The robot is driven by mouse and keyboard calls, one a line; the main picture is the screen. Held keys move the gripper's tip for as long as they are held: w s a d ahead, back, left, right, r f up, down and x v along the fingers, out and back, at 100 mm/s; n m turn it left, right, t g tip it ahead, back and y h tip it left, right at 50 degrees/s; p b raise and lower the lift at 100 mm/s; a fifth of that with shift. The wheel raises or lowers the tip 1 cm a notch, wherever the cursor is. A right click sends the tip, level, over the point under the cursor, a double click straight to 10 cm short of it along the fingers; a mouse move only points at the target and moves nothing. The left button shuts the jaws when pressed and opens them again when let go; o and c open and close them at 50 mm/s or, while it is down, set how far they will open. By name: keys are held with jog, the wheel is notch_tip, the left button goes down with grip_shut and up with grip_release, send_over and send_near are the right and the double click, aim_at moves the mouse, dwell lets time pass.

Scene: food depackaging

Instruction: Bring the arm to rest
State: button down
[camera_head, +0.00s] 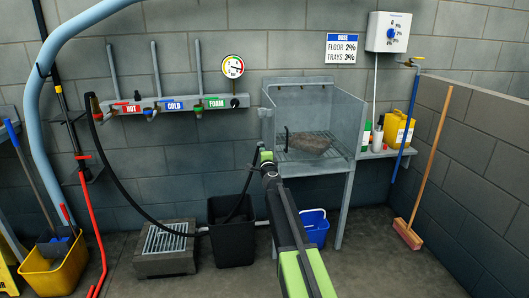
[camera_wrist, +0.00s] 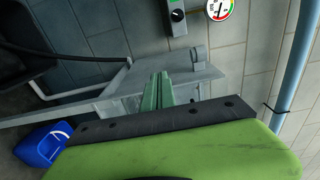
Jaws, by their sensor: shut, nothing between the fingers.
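My arm (camera_head: 290,235) reaches up from the bottom of the head view towards the grey metal sink stand. My gripper (camera_head: 265,157) is at its far end, in front of the sink's left front edge in the picture. In the wrist view my gripper (camera_wrist: 158,88) shows its green fingers together, with nothing held. Whether the fingers touch the sink cannot be told.
The sink (camera_head: 335,115) holds a brownish-grey item (camera_head: 310,144). A black hose (camera_head: 125,190) hangs left. A broom (camera_head: 432,165) leans right.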

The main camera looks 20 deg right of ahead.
jog(key=s+a+f+n+g+y, duration=0.1)
jog(key=s+a+n+y, duration=0.3)
jog(key=a, duration=0.5)
jog(key=s+a+f+n+g+y, duration=0.1)
jog(key=s+a+f+n+y, duration=0.15)
jog(key=s+a+n, duration=0.45)
jog(key=s+a+f+n+g+y, duration=0.2)
jog(key=s+a+f+n+g, duration=0.2)
jog(key=s+a+f, duration=0.4)
jog(key=s+d+f+n+g+h, duration=0.25)
jog(key=s+f+g, duration=0.3)
jog(key=s, duration=0.65)
jog(key=s+d+f+n+g+h, duration=0.25)
jog(key=s+d+f+g, duration=0.35)
jog(key=s, duration=0.6)
notch_tip(320, 180, up, 24)
jog(key=s+a+p, duration=0.1)
jog(key=s+p, duration=0.1)
jog(key=p, duration=2.2)
jog(key=shift+f+h, duration=0.25)
jog(key=shift+h, duration=0.1)
